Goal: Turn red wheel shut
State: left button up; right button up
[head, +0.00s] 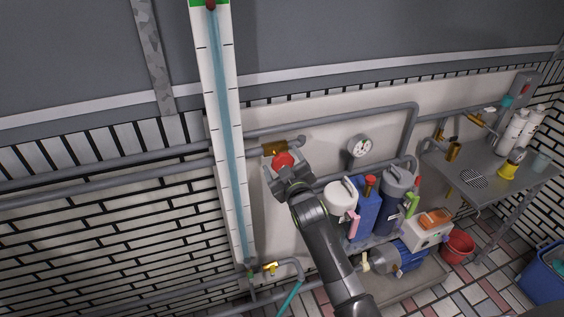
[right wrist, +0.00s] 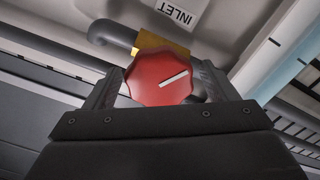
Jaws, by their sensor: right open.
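The red wheel (head: 283,159) sits on a brass valve body (head: 274,148) on the grey pipe, right of the tall gauge tube. In the right wrist view the red wheel (right wrist: 160,78) has a scalloped rim and a white line that runs slightly up to the right. My right gripper (head: 285,168) is at the wheel, its open fingers (right wrist: 158,86) on either side of it. I cannot tell whether the fingers touch the rim. An INLET label (right wrist: 176,12) is on the wall panel behind. My left gripper is not in view.
A tall sight tube (head: 226,130) stands left of the wheel. A round pressure gauge (head: 359,146), filter canisters (head: 395,190) and a blue pump (head: 400,256) are to the right. A metal sink table (head: 500,180) and a red bucket (head: 458,247) stand farther right.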

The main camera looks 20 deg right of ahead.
jog(key=shift+w, duration=0.3)
jog(key=shift+c, duration=0.3)
jog(key=c, duration=0.9)
